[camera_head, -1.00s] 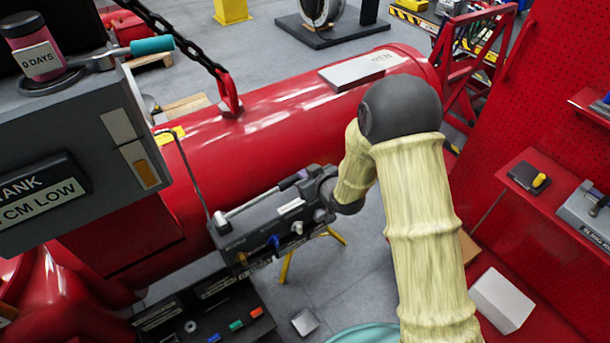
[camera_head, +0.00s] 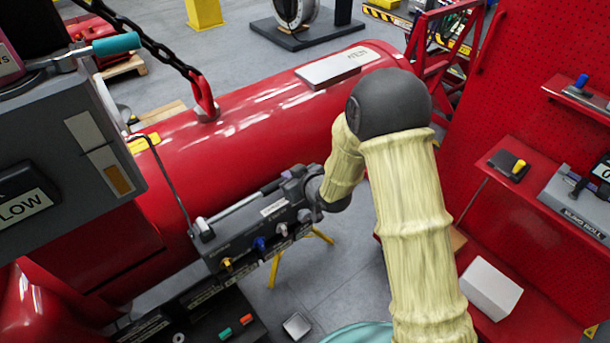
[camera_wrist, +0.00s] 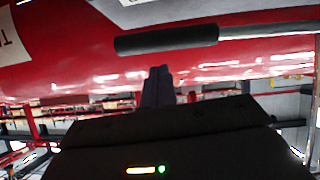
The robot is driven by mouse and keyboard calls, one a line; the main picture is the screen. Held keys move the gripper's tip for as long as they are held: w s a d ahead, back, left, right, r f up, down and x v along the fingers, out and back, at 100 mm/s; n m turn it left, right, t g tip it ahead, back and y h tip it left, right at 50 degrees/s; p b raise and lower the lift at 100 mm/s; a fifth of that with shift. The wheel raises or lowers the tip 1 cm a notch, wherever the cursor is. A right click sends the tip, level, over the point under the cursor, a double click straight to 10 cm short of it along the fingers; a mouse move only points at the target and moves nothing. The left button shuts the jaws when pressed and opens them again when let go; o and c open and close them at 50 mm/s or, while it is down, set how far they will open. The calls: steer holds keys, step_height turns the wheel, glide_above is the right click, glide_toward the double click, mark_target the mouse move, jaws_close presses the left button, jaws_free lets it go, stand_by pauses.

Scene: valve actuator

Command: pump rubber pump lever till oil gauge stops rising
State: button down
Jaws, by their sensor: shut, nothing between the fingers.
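The pump lever is a silver rod (camera_head: 238,210) with a dark rubber grip (camera_head: 271,187), lying along the top of the grey pump block (camera_head: 240,238). In the wrist view the black grip (camera_wrist: 166,40) and rod stretch across the upper picture. My gripper (camera_head: 288,179) is by the grip end of the lever, partly hidden by my wrist. In the wrist view its fingers (camera_wrist: 158,88) are shut and empty, appearing just below the grip; whether they touch it I cannot tell. An amber gauge strip (camera_head: 118,180) shows on the grey box at left; its level is unclear.
A large red cylinder (camera_head: 240,115) lies behind the pump, with a chain (camera_head: 150,45) at its upper left. A teal-handled lever (camera_head: 115,44) sits atop the grey box. Red shelves with tools (camera_head: 510,165) stand at right. A white box (camera_head: 490,288) is at lower right.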

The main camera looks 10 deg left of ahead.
steer(key=r+b+v, duration=0.1)
steer(key=b+v, duration=0.2)
steer(key=v, duration=0.8)
steer(key=shift+w+r, duration=0.2)
steer(key=shift+w, duration=0.05)
steer(key=shift+d, duration=0.1)
steer(key=d+m+h, duration=0.3)
steer(key=d+h, duration=0.1)
steer(key=d, duration=0.5)
steer(key=s+d+m+g+h, duration=0.4)
steer(key=s+d+m, duration=0.3)
steer(key=s+d, duration=0.6)
steer(key=shift+d+f+g+h, duration=0.35)
steer(key=shift+d+g, duration=0.45)
steer(key=shift+d, duration=0.4)
